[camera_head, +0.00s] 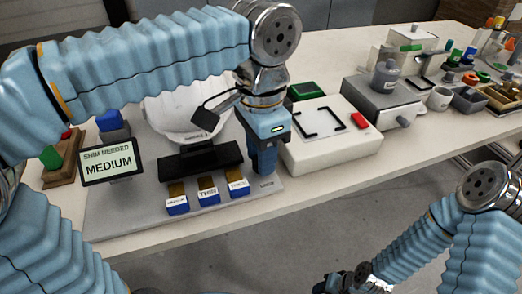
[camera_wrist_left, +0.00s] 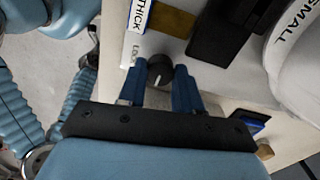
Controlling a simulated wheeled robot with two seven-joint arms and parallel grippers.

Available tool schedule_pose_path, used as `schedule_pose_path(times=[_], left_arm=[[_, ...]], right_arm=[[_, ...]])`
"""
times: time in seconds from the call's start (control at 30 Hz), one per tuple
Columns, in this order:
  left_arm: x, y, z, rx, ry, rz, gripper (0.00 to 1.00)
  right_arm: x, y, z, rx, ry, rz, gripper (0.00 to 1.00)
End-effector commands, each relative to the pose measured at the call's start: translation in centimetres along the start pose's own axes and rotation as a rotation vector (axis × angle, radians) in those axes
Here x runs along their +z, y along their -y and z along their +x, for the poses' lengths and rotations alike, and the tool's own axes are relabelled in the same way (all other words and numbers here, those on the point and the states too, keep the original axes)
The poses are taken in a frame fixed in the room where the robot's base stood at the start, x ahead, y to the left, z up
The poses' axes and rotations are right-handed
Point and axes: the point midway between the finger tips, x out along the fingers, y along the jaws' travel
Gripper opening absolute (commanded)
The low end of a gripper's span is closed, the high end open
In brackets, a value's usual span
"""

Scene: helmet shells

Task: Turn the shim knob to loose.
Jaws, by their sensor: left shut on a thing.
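The knob (camera_wrist_left: 160,70) is small, round and dark with a white pointer mark, at the base's edge in the left wrist view. A partly legible label (camera_wrist_left: 134,52) lies beside it. My left gripper (camera_wrist_left: 160,92) has its two blue fingers either side of the knob, shut on it. In the head view my left gripper (camera_head: 264,165) points down at the right end of the grey base (camera_head: 130,215) and hides the knob. My right gripper (camera_head: 335,284) shows only in part at the bottom edge, and its jaws cannot be made out.
A screen (camera_head: 110,162) reads "SHIM NEEDED MEDIUM". A white helmet shell (camera_head: 185,110) sits behind a black bar (camera_head: 200,160) and several blue-ended shims (camera_head: 208,196). A white box (camera_head: 330,150) with a red button stands to the right. More equipment fills the table's far right.

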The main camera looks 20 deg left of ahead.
Motion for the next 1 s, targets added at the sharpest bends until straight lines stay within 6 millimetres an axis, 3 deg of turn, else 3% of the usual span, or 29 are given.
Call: schedule_pose_path(times=[0.57,0.6,0.7,0.73,1.0], left_arm=[[0.0,0.05,-0.09,-0.001,-0.002,-0.03,0.03],[0.0,0.05,-0.09,-0.001,-0.002,-0.03,0.4],[0.0,0.04,-0.07,-0.001,-0.001,-0.029,0.55],[0.0,0.03,-0.07,-0.001,-0.001,-0.029,0.59],[-0.01,0.02,-0.09,0.0,-0.001,-0.029,0.59]], right_arm=[[0.0,0.01,-0.02,0.0,0.0,0.0,0.43],[0.0,0.01,-0.03,0.0,0.0,0.0,0.43],[0.0,0.01,-0.02,0.0,0.0,0.0,0.43],[0.0,0.01,-0.02,0.0,0.0,0.0,0.43],[0.0,0.0,-0.01,0.0,0.0,0.0,0.43]])
